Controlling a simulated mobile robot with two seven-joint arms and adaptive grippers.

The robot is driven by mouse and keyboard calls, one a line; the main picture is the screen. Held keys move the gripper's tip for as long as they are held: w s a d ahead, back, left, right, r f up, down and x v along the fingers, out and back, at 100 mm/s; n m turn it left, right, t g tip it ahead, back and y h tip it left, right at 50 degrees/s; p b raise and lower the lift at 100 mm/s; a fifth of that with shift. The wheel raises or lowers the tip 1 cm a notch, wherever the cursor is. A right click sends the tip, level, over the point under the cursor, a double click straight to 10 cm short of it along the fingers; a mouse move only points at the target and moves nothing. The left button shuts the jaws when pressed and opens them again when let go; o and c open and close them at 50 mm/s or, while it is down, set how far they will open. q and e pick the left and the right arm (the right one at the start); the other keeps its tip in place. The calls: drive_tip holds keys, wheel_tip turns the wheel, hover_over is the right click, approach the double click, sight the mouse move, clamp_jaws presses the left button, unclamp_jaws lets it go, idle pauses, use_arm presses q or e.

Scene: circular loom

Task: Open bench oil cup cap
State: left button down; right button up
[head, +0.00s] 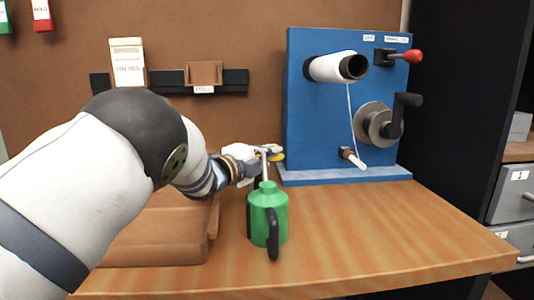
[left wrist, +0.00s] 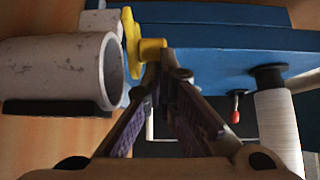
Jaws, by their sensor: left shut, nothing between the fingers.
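A yellow piece (head: 277,156), which looks like the oil cup cap, shows at the left foot of the blue panel. In the left wrist view the yellow piece (left wrist: 131,40) has an upright tab and a short stub beside the mouth of a whitish cylinder (left wrist: 58,72). The cylinder partly shows behind my wrist in the head view. My left gripper (head: 267,151) is shut and empty close to the yellow piece. In the left wrist view its fingertips (left wrist: 163,65) meet just by the stub; I cannot tell if they touch it. My right gripper is not in view.
A green oil can (head: 267,218) with a dark handle stands on the wooden bench (head: 370,230) in front of my left gripper. The blue panel (head: 325,120) carries a white roller, a crank (head: 380,123) and a red-knobbed lever (head: 412,56). The bench's right front is clear.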

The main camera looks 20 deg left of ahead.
use_arm(q)
drive_tip(key=shift+w+d, duration=0.2)
drive_tip(key=shift+w, duration=0.05)
idle(0.4)
drive_tip(key=v, duration=1.2)
